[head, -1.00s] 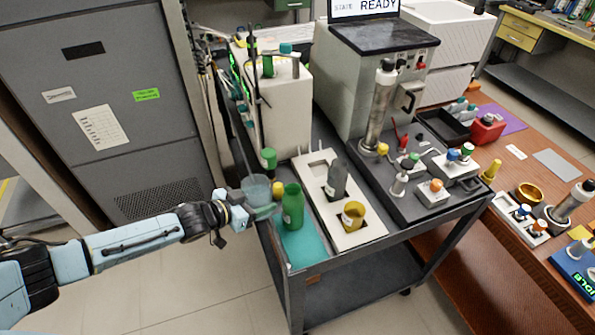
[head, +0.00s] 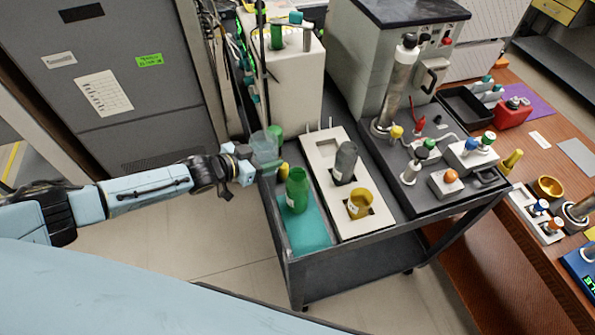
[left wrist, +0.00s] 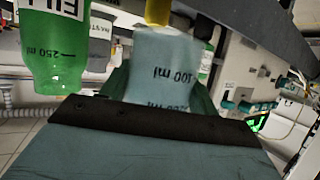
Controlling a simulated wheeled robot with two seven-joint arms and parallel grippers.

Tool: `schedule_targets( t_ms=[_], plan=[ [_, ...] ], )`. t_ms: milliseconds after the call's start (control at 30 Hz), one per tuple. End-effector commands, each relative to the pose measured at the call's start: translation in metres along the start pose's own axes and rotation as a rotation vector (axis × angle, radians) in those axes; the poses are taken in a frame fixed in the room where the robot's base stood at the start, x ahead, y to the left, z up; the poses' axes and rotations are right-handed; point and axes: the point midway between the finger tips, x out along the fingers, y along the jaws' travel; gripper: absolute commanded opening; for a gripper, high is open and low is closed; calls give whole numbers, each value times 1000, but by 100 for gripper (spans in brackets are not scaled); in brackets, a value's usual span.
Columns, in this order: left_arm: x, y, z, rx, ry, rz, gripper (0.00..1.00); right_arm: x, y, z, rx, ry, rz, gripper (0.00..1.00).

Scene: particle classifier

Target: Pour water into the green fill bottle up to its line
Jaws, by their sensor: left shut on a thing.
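My left gripper (head: 250,169) is shut on a clear, pale-blue beaker (head: 264,150), held about upright at the cart's left edge. In the left wrist view the beaker (left wrist: 165,75) shows a "100 ml" mark between the fingers; its water level is unclear. The green fill bottle (head: 297,191) stands open on a teal mat (head: 308,234), right of and nearer than the beaker, apart from it in the head view. The left wrist view shows the bottle (left wrist: 55,50) with its "FILL" label and "250 ml" line. My right gripper is out of view.
A white rack (head: 325,165) right of the bottle holds a grey bottle (head: 346,163) and a yellow cup (head: 359,204). A yellow-capped item (head: 283,172) and a green-capped one (head: 275,133) stand close to the beaker. A white machine (head: 290,95) stands behind.

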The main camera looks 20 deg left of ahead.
Motion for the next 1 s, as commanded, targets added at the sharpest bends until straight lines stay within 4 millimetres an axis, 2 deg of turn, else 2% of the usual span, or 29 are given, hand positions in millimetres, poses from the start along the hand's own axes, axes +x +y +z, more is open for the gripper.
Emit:
schedule_targets(
  t_ms=[500,1000],
  plan=[
    [-4,11,-13,215,-28,-92,27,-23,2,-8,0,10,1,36],
    [-7,25,-25,447,-60,-186,27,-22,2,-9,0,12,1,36]
  ],
)
